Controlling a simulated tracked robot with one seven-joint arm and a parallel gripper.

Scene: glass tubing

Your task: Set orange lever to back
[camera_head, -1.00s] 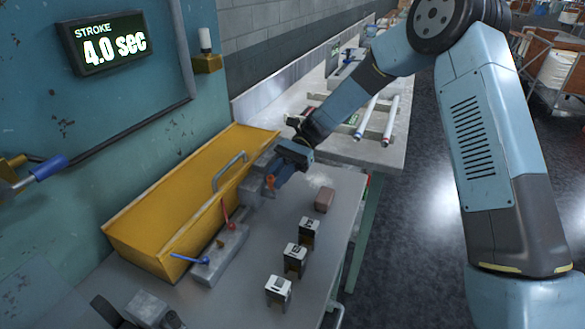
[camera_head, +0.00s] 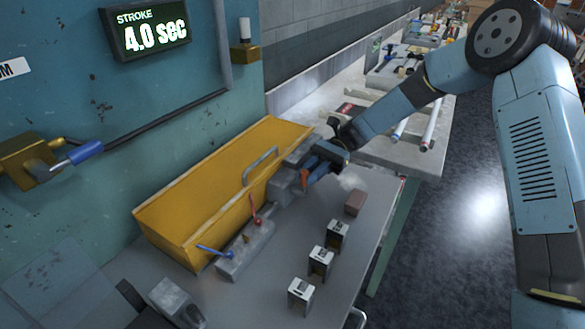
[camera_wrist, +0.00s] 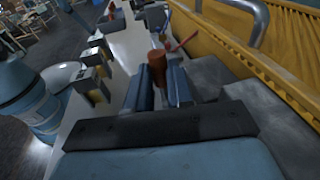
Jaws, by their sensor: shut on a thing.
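The orange lever (camera_head: 304,179) stands at the grey metal block beside the yellow trough. My gripper (camera_head: 311,174) is at the lever from its right side and partly covers it in the head view. In the wrist view the lever's orange, rounded end (camera_wrist: 157,62) shows between the tips of my two blue fingers (camera_wrist: 161,82), which are shut on it. The lower part of the lever is hidden by the fingers. A red lever (camera_head: 255,216) and a blue lever (camera_head: 212,251) stand on a grey base further to the left.
The yellow trough (camera_head: 170,217) with a grey handle (camera_head: 260,164) runs along the wall side. Several small grey-and-black blocks (camera_head: 320,261) and a brown block (camera_head: 355,203) stand on the bench front. Bare bench lies between levers and blocks.

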